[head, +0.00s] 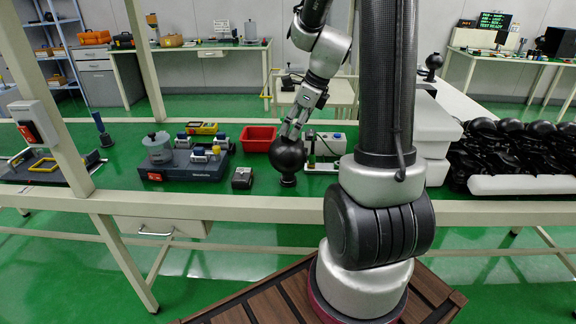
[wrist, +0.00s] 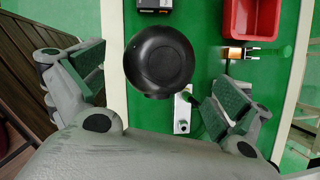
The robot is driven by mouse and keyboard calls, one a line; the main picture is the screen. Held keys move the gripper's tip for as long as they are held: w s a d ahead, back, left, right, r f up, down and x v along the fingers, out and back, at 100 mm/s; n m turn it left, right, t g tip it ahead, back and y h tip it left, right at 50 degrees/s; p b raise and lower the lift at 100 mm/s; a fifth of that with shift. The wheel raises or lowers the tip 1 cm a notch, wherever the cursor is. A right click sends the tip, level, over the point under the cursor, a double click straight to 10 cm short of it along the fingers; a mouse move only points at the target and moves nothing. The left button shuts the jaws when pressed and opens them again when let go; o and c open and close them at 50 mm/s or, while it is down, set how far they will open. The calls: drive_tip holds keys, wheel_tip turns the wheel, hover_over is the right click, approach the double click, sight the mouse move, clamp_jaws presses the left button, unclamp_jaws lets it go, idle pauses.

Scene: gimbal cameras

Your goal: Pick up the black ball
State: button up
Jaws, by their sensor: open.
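The black ball (head: 287,155) sits on a small dark base on the green workbench in the head view, near the front edge. In the wrist view the black ball (wrist: 160,62) lies between and slightly beyond my open fingers, seen from above. My gripper (head: 294,126) is just above and behind the ball in the head view, pointing down at it. In the wrist view my gripper (wrist: 155,95) has its green finger pads wide apart, one to each side of the ball. Contact with the ball cannot be told.
A red bin (head: 258,138) stands behind the ball. A white device (head: 325,150) is close on its right. A small black box (head: 242,178) and a grey instrument case (head: 185,166) are to the left. Black round items (head: 515,148) are piled at the far right.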

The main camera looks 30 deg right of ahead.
sight(289, 134)
drive_tip(key=x, duration=0.4)
drive_tip(key=shift+w+f, duration=0.1)
drive_tip(key=shift+w, duration=0.2)
drive_tip(key=shift+s, duration=0.1)
drive_tip(key=c, duration=1.9)
drive_tip(key=shift+s, duration=0.1)
drive_tip(key=shift+c, duration=1.4)
